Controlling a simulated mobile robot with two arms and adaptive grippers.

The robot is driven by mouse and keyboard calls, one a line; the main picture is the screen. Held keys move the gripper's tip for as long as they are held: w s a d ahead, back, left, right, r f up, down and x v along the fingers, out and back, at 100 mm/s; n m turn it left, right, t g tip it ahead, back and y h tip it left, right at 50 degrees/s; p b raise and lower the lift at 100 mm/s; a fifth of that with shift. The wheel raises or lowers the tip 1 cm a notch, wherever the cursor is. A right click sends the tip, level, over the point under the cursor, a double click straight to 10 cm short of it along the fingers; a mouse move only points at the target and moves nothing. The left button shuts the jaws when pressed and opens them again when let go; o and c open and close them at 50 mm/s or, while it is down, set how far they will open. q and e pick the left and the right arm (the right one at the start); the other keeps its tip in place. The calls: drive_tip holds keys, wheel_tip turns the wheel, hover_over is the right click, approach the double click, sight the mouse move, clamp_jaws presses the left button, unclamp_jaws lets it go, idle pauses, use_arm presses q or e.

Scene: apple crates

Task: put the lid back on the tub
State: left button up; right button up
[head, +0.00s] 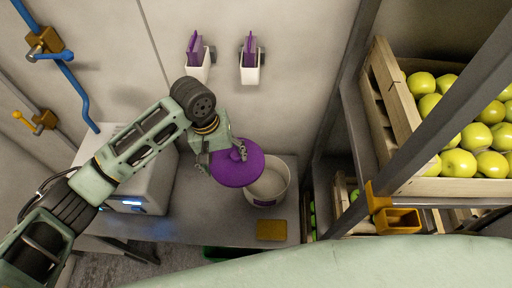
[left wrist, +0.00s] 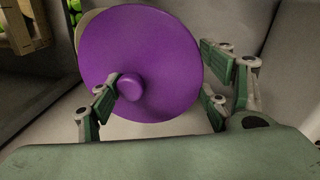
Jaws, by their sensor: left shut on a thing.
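A round purple lid (head: 232,172) with a knob is held by my left gripper (head: 222,153), which is shut on it. The lid is up at the left side of the white tub (head: 281,187) and covers part of its opening from this angle. The tub stands upright on a grey table, and its inside looks pale. In the left wrist view the purple lid (left wrist: 160,50) fills the middle, with its knob towards the camera and the fingers around it. The exact finger contact is hard to make out. My right gripper is not in view.
A yellow-brown block (head: 271,230) lies on the table (head: 200,225) in front of the tub. A white box-like device (head: 150,185) stands at the left. A shelf rack with a wooden crate (head: 397,95) of green apples is at the right. Two white holders (head: 250,72) hang on the wall.

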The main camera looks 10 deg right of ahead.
sight(255, 159)
use_arm(q)
drive_tip(key=shift+m, duration=0.6)
drive_tip(key=d, duration=0.2)
drive_tip(key=s+d+f+p, duration=0.1)
drive_tip(key=d, duration=0.5)
drive_tip(key=shift+s+d+f+p, duration=0.1)
drive_tip(key=shift+s+f+p, duration=0.1)
drive_tip(key=shift+f+p, duration=0.2)
drive_tip(key=shift+d+f+b, duration=0.1)
drive_tip(key=shift+f+b, duration=0.7)
drive_tip(key=shift+b, duration=0.1)
wheel_tip(255, 159, down, 3)
drive_tip(key=b, duration=0.3)
drive_tip(key=shift+r, duration=0.15)
wheel_tip(255, 159, down, 2)
drive_tip(key=shift+f+b, duration=0.1)
drive_tip(key=shift+b, duration=0.5)
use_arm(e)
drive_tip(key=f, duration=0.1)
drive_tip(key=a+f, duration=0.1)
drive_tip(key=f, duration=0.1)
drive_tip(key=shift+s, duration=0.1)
use_arm(q)
drive_tip(key=shift+p, duration=0.3)
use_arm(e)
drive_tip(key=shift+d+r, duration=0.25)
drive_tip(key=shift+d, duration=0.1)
